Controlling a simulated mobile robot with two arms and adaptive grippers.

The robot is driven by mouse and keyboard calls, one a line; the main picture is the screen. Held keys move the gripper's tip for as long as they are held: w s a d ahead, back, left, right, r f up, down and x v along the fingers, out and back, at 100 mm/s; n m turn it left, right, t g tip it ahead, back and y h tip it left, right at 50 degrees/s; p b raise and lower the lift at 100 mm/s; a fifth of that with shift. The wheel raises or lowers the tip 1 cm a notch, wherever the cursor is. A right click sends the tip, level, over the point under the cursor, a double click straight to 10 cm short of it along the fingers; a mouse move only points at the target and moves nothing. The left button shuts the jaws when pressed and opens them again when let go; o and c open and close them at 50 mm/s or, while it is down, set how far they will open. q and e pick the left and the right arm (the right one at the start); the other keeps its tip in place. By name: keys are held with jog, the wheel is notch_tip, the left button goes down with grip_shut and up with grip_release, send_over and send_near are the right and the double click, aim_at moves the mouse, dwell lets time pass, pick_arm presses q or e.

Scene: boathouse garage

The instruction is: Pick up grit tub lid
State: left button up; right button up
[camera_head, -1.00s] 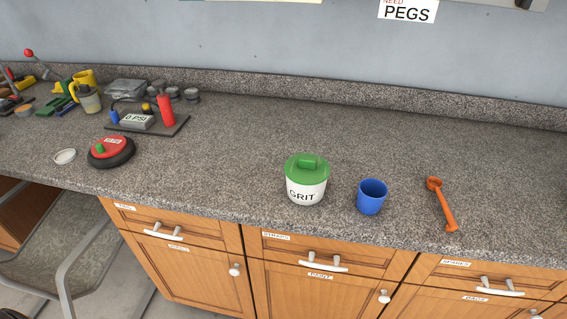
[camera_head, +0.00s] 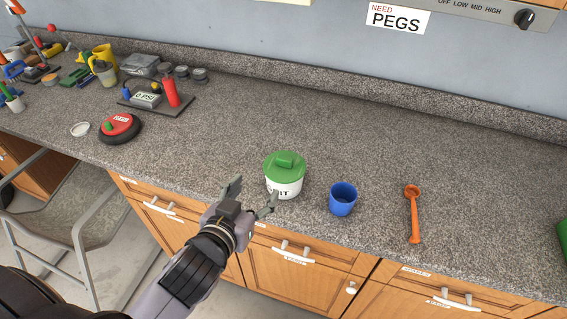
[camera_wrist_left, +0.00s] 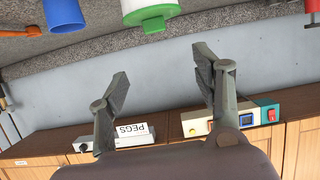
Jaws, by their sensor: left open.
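The grit tub (camera_head: 284,187) is white with dark lettering and stands upright on the counter. Its green lid (camera_head: 285,166), with a raised green handle, sits on top. My left gripper (camera_head: 253,195) is open and empty in front of and to the left of the tub; one finger overlaps the tub's lower front in the picture. In the left wrist view the green lid (camera_wrist_left: 152,17) and white tub show upside down at the top edge, beyond the open fingers. My right gripper is not in view.
A blue cup (camera_head: 342,199) stands just right of the tub, and an orange scoop (camera_head: 413,213) lies farther right. A red and black round item (camera_head: 120,128) and a pump board (camera_head: 160,104) are at left. The counter behind the tub is clear.

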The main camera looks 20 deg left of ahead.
pick_arm(q)
jog(key=b, duration=0.4)
send_near(284, 160)
jog(key=p+x, duration=0.3)
jog(key=x, duration=0.5)
jog(key=shift+w+p, duration=0.3)
jog(key=shift+p, duration=0.1)
jog(key=shift+w+f, duration=0.25)
jog(key=shift+w, duration=0.1)
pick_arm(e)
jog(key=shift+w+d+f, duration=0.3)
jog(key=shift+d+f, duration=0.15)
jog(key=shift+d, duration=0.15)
pick_arm(q)
jog(key=shift+c, duration=0.5)
jog(key=c, duration=1.1)
jog(key=shift+o, duration=0.2)
jog(key=shift+r, duration=0.1)
